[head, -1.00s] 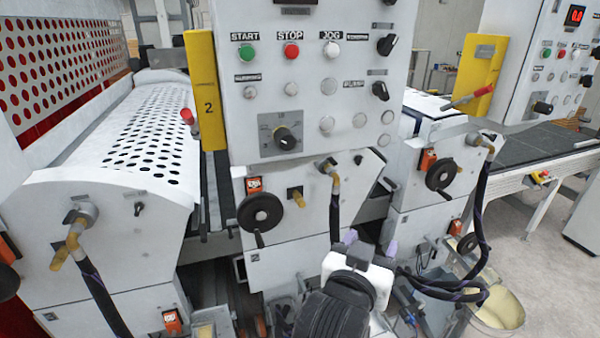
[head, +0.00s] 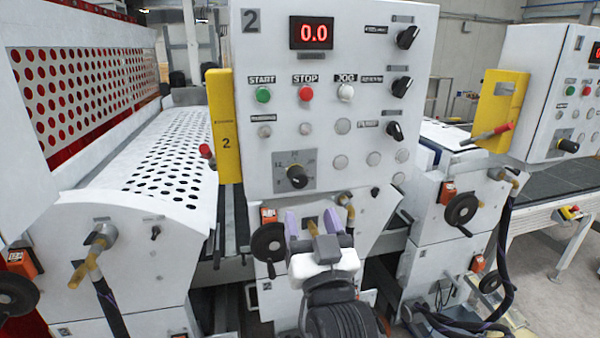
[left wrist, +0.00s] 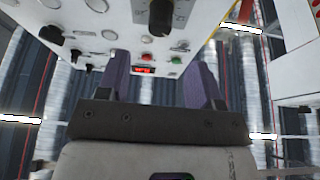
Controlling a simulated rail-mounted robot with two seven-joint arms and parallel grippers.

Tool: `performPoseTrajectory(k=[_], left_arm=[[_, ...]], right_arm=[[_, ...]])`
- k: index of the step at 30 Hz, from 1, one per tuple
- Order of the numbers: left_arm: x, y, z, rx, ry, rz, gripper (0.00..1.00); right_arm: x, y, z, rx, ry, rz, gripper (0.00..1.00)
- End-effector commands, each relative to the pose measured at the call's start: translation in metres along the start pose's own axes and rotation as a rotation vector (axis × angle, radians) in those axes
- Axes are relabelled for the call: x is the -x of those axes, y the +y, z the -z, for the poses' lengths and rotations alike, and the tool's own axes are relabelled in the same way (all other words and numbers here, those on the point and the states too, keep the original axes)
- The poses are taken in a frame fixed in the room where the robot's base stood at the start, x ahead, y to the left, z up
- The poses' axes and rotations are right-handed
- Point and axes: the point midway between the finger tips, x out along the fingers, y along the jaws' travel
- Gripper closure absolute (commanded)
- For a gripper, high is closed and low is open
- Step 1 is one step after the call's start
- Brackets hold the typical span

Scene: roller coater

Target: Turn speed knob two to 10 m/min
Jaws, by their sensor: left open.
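The speed knob (head: 297,176) is a black dial on a grey scale plate, low on the white control panel marked 2. Its pointer is too small to read. The red display (head: 311,33) at the top of this panel reads 0.0. My left gripper (head: 318,220) is open and empty, with purple fingers pointing up, below the knob in the head view. In the left wrist view the black knob (left wrist: 160,17) is at the top, beyond the gap between the open fingers (left wrist: 160,82), and nothing touches it. My right gripper is not in view.
Green, red and white buttons (head: 305,93) sit above the knob, with black selector switches (head: 395,131) to the right. A yellow guard (head: 225,125) stands at the panel's left edge. A handwheel (head: 268,242) and a hose fitting (head: 344,198) lie close to my left gripper.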

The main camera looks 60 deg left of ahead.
Motion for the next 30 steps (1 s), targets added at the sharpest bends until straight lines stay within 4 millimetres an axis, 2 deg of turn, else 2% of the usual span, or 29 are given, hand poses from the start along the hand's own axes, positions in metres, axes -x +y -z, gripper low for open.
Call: performPoseTrajectory(k=[1, 6, 15, 21, 30], left_arm=[[-0.013, -0.001, 0.005, -0.003, 0.002, 0.003, 0.4], [-0.044, -0.001, 0.004, -0.003, 0.002, 0.002, 0.4], [-0.081, 0.0, 0.002, -0.002, 0.0, 0.0, 0.4], [-0.091, 0.0, 0.0, -0.001, -0.001, -0.001, 0.4], [-0.092, 0.0, 0.0, 0.0, -0.002, -0.001, 0.4]], right_arm=[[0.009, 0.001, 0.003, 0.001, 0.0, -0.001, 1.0], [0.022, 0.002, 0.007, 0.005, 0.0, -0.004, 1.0], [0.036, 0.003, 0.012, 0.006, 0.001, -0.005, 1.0], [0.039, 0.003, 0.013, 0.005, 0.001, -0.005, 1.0], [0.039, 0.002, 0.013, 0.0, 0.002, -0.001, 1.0]])
